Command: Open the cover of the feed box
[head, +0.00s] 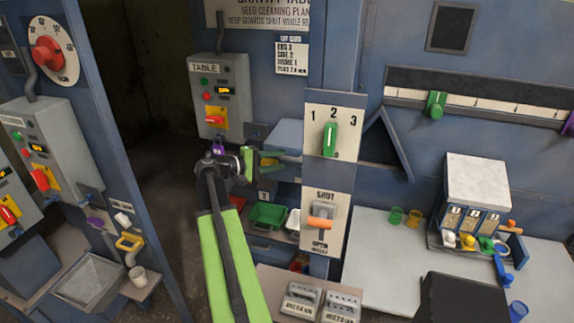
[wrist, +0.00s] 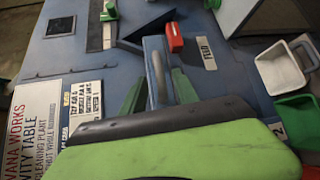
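The feed box (head: 287,131) is a blue-grey box with a pale top on the machine front, beside the post with the 1-2-3 dial. Its top looks closed. In the wrist view a blue-grey piece that I take as its cover (wrist: 154,52) lies ahead, with a red tab (wrist: 174,38) at its far end and a FEED label (wrist: 207,53) beside it. My gripper (head: 276,157) points right at the box's lower front. In the wrist view its green fingers (wrist: 158,93) stand apart, either side of the blue-grey piece. Whether they touch it is hidden.
The TABLE control box (head: 219,95) hangs just left of and above my gripper. The dial panel (head: 334,130) and the orange SHUT/OPEN lever (head: 320,223) are close on the right. A green tray (head: 268,215) and a white tray (head: 293,223) stand below.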

